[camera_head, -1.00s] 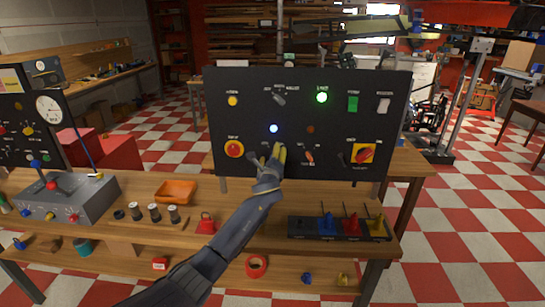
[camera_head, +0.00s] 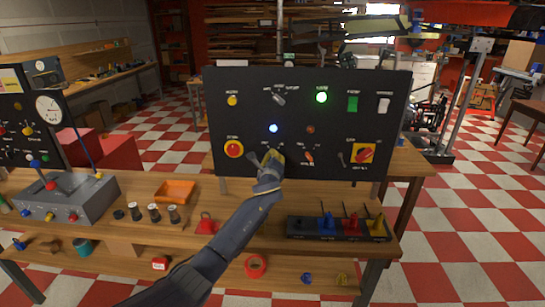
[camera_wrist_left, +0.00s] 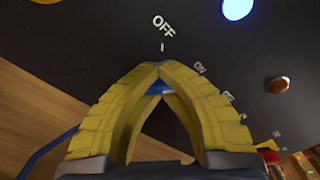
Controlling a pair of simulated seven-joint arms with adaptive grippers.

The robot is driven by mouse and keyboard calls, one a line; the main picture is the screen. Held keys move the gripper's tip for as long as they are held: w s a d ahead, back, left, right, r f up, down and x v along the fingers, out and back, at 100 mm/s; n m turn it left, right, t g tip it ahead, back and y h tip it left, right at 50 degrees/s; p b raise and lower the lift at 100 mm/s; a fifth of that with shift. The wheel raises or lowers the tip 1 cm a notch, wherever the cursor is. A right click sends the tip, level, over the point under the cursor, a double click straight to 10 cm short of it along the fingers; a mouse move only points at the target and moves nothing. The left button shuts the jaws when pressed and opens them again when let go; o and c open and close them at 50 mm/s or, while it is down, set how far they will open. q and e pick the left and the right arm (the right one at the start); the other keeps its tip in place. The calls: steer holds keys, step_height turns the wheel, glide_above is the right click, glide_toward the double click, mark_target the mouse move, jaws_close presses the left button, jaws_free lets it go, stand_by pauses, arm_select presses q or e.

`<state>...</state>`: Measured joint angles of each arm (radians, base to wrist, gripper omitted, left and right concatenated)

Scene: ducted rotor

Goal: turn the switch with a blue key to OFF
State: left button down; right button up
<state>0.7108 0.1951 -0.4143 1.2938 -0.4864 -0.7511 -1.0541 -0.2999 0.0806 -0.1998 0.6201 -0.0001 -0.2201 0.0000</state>
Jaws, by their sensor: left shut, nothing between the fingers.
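My left gripper (camera_head: 271,157) is in front of the lower middle of the black control panel (camera_head: 225,112), below the lit blue lamp (camera_head: 273,128). In the left wrist view its yellow fingers (camera_wrist_left: 158,66) are shut, tips together, just below a white OFF label (camera_wrist_left: 163,26) with a tick mark. An ON label (camera_wrist_left: 200,68) lies to the right. A blue part (camera_wrist_left: 159,88), seemingly the switch's key, shows in the gap behind the fingertips. The fingers hide most of it, so its angle and any contact cannot be told. My right gripper is not in view.
Close right of my gripper are a dark red lamp (camera_head: 311,129) and an orange-red switch (camera_head: 308,157). A red knob (camera_head: 234,149) is to the left, a red-and-yellow rotary switch (camera_head: 364,153) farther right. The wooden bench (camera_head: 140,185) holds an orange tray (camera_head: 176,190).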

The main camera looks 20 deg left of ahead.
arm_select(q)
steer(key=shift+a+r, duration=0.15)
steer(key=shift+r, duration=0.05)
steer(key=n, duration=0.8)
steer(key=shift+a+n, duration=0.1)
steer(key=shift+n, duration=0.2)
steer(key=n, duration=0.5)
steer(key=shift+f+n, duration=0.25)
steer(key=shift+n, duration=0.05)
steer(key=shift+f+n, duration=0.1)
steer(key=shift+n, duration=0.7)
steer(key=shift+s+a+f, duration=0.1)
steer(key=c, duration=2.1)
jaws_free()
steer(key=shift+c, duration=0.2)
